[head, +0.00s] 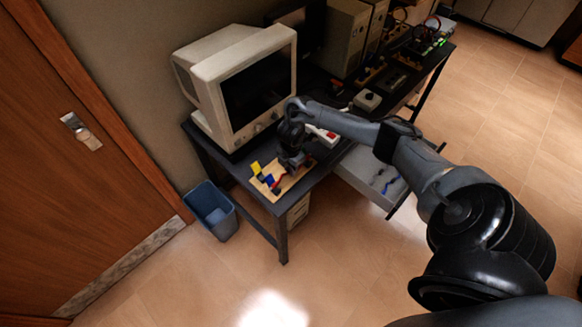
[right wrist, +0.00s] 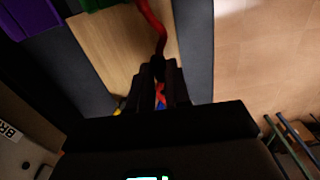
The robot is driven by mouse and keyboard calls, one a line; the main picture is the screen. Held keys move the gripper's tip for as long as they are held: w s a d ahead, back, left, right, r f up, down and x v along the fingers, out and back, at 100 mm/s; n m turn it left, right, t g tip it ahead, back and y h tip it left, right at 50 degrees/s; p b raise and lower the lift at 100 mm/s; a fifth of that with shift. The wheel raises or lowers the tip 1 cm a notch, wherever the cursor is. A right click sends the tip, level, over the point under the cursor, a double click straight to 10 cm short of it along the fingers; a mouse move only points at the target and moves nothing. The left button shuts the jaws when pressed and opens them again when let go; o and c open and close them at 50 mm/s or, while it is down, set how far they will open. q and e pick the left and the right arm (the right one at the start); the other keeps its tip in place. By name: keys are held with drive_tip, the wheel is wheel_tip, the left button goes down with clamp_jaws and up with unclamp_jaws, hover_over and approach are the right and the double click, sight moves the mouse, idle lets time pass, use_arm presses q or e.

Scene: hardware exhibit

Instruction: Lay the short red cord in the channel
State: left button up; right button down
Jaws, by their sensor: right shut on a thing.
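My right gripper (head: 292,166) is low over a wooden board (head: 290,184) at the desk's near corner. In the right wrist view its narrow fingers (right wrist: 161,78) are shut on a red cord (right wrist: 153,25). The cord runs from the fingertips up past the frame's top edge, over the board (right wrist: 112,45). A bit of red and blue shows between the fingers. In the head view, yellow (head: 256,168) and blue (head: 269,179) pieces stand on the board with some red beside them. I cannot make out the channel or whether the cord lies in it. My left gripper is not in view.
A bulky monitor (head: 262,85) stands behind the board on the dark desk. An open drawer (head: 365,178) holding blue and dark cords juts out to the right. A blue bin (head: 212,212) stands on the floor. Purple (right wrist: 30,18) and green (right wrist: 95,4) things border the wrist view.

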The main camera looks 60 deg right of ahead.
idle(0.3)
idle(0.6)
drive_tip(key=shift+r+p, duration=0.1)
drive_tip(key=shift+p, duration=0.35)
drive_tip(key=shift+d, duration=0.1)
idle(0.6)
idle(0.5)
drive_tip(key=shift+f, duration=0.45)
drive_tip(key=shift+f, duration=0.1)
idle(0.8)
